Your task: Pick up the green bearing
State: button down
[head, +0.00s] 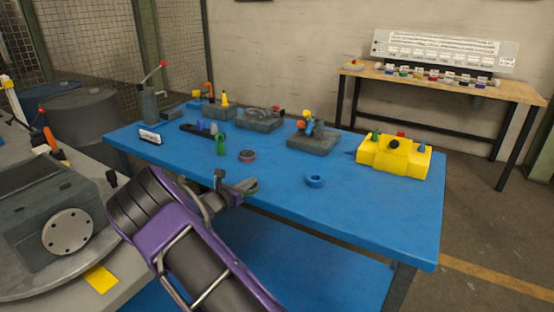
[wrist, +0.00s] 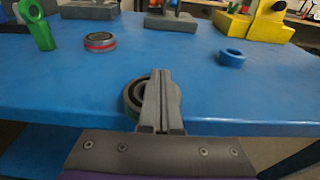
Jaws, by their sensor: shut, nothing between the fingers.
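The green bearing (wrist: 131,97) is a dark ring with a green outer edge near the table's front edge. In the wrist view my gripper (wrist: 161,74) is shut and empty, and its fingers cover the bearing's right part. I cannot tell whether they touch it. In the head view the bearing (head: 253,191) shows as a small green-edged ring beside the tip of my gripper (head: 251,183).
On the blue table (head: 370,220) lie a red-banded bearing (head: 247,156) and a blue ring (head: 314,181). A green ring-ended piece (head: 221,146) stands farther back left. A yellow block (head: 394,156) stands at right; several grey fixtures line the back. The front right is clear.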

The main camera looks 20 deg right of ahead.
jog(key=shift+s+a+f, duration=0.4)
jog(key=shift+a+f, duration=0.05)
jog(key=shift+f, duration=0.05)
jog(key=shift+r+p, duration=0.55)
jog(key=shift+r, duration=0.2)
